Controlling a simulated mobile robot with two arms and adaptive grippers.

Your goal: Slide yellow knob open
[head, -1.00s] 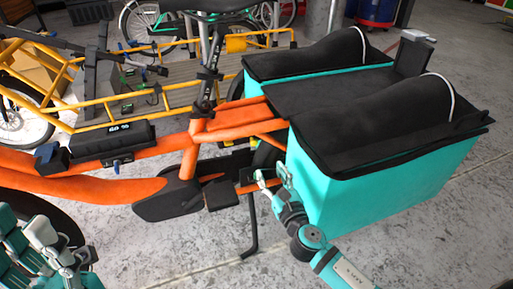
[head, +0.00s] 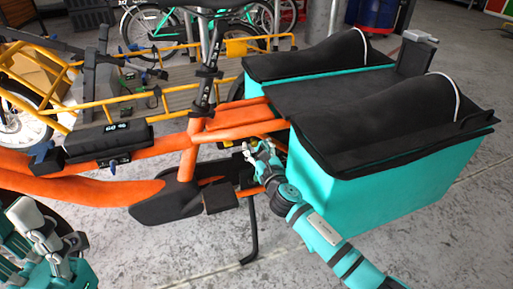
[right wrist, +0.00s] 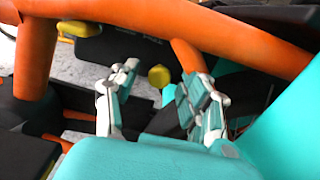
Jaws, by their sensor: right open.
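A small round yellow knob (right wrist: 159,76) shows in the right wrist view, beneath the orange bike frame. It appears between the fingertips of my open right gripper (right wrist: 161,80), with gaps on both sides. In the head view, my right gripper (head: 256,150) is beside the orange cargo bike (head: 160,151), just left of the teal cargo box; the knob cannot be made out there. A second yellow piece (right wrist: 72,28) sits on a black part at upper left in the wrist view. My left gripper (head: 45,243) is at the lower left, its jaw opening unclear.
The teal cargo box (head: 385,195) with black covers stands close to my right arm. A black kickstand (head: 252,225) and pedal (head: 220,198) are below and left of the right gripper. A yellow bike rack (head: 180,100) is behind. The concrete floor in front is clear.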

